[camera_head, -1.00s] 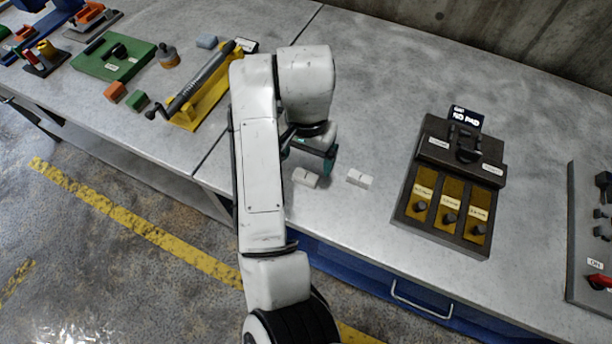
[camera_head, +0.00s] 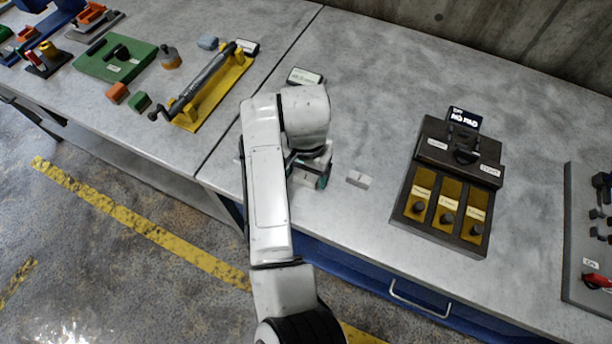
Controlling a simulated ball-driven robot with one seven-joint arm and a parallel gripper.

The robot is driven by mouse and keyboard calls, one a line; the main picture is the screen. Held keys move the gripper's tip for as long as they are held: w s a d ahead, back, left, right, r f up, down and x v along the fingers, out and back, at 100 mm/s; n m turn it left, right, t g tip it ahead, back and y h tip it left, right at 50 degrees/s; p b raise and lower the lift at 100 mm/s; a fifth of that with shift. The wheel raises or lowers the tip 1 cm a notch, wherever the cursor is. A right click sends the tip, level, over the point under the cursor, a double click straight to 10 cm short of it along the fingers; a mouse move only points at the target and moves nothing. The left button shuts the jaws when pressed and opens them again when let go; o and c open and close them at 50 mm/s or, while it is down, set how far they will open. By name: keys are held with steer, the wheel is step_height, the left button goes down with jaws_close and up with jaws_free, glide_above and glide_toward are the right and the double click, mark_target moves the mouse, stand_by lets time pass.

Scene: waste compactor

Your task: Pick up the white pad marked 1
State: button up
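A small white pad (camera_head: 358,179) lies on the grey tabletop, just right of my gripper. It bears a dark mark that is too small to read surely. My gripper (camera_head: 308,171) is low over the table, with its teal fingers apart, at the place where a second white pad lay. That second pad is now mostly or wholly hidden by the gripper. I cannot tell whether the fingers touch it or close on it.
A dark box with three yellow slots and knobs (camera_head: 447,190) stands to the right. A yellow stand with a grey cylinder (camera_head: 205,92) is at left. The table's front edge runs close below the gripper.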

steer(key=c, duration=0.9)
steer(key=shift+r, duration=0.15)
